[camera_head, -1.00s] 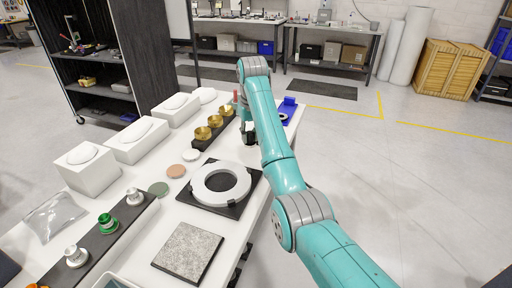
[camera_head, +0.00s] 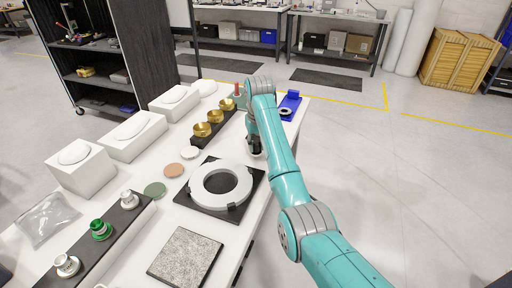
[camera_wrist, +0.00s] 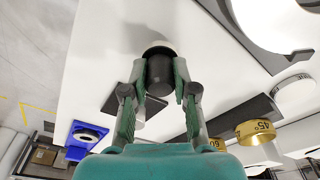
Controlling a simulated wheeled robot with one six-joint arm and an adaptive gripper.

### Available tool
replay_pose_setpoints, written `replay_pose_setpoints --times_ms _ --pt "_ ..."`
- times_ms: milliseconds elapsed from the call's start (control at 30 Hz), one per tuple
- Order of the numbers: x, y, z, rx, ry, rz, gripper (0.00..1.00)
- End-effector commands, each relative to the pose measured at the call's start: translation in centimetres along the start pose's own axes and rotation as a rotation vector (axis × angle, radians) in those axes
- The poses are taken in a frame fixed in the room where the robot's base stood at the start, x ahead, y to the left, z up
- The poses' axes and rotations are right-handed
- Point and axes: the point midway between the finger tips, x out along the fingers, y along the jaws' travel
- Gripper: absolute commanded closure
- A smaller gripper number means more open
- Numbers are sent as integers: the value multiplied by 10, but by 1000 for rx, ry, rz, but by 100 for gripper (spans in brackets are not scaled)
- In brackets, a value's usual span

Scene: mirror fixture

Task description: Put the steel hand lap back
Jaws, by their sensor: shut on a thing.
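My gripper (camera_wrist: 158,85) is shut on a black cylinder with a pale, rounded far end, which I take to be the steel hand lap (camera_wrist: 160,74). Green-padded fingers hold it from both sides, above the white table (camera_wrist: 95,60). In the head view my gripper (camera_head: 254,150) is at the table's right side, just beyond the white ring (camera_head: 205,195); my arm hides most of it and the held thing. A dark square pad (camera_wrist: 112,103) shows below and left of the held thing in the wrist view, with a grey patch partly hidden by a finger.
Gold cups (camera_head: 202,130) on a dark strip stand left of my gripper. A blue stand (camera_head: 290,103) is at the far right end. Silver and green knobs (camera_head: 102,229) stand on a near-left rack, beside a speckled grey plate (camera_head: 185,256). Open floor lies right.

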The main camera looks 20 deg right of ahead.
Motion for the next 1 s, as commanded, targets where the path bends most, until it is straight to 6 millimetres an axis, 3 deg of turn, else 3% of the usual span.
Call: replay_pose_setpoints --times_ms 100,467,500,600,1000 --pt "13 0 4 0 -1 0 100" --pt "16 0 4 0 0 0 100" --pt "17 0 4 0 0 0 68" --pt "16 0 4 0 0 0 47" --pt "9 0 2 0 1 0 47"
